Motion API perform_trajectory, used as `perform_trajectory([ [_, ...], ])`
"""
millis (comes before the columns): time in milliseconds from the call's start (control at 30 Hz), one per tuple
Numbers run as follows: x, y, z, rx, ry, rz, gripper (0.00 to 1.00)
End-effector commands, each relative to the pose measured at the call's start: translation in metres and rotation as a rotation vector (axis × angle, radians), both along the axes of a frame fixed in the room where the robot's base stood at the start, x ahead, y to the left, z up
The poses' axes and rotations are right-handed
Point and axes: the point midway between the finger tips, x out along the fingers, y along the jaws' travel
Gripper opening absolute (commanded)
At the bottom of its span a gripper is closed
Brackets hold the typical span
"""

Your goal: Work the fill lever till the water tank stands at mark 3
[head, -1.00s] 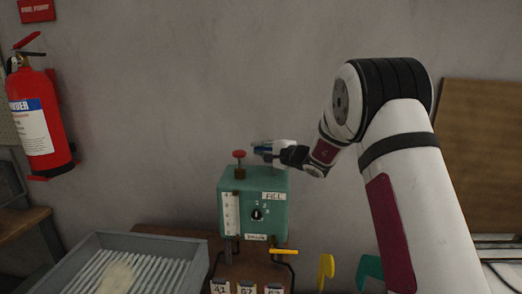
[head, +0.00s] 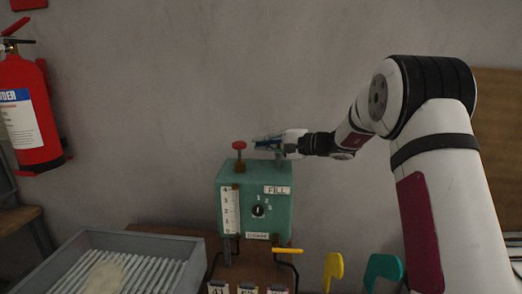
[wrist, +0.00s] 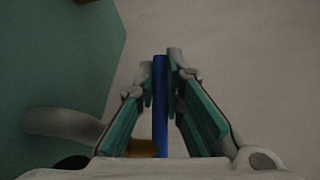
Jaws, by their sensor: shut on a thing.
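The green tank box (head: 228,178) stands against the wall with a white numbered gauge strip (head: 230,208) on its front. The water level on it is too small to read. A FILL label (head: 277,190) and a black dial (head: 258,211) are also on the front. The blue fill lever (head: 268,142) is above the top right of the box; in the wrist view it is a blue bar (wrist: 160,100). My gripper (head: 263,144) is shut on this lever, with the bar between its teal-padded fingers in the wrist view.
A red knob (head: 239,145) stands on top of the box, left of my gripper. A grey ribbed tray (head: 190,262) is at the lower left. A yellow hook (head: 333,270) and a teal hook (head: 384,270) are at the lower right. A fire extinguisher (head: 30,110) hangs at left.

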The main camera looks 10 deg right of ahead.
Motion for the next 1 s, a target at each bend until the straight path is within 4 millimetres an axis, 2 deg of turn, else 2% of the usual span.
perform_trajectory([
  [33,0.001,-0.003,-0.005,-0.004,-0.001,0.029,0.0],
  [400,-0.009,-0.004,-0.003,-0.002,0.002,0.211,0.0],
  [967,-0.012,-0.004,-0.002,-0.003,0.003,0.248,0.0],
  [1000,-0.012,-0.004,-0.002,-0.003,0.003,0.248,0.14],
])
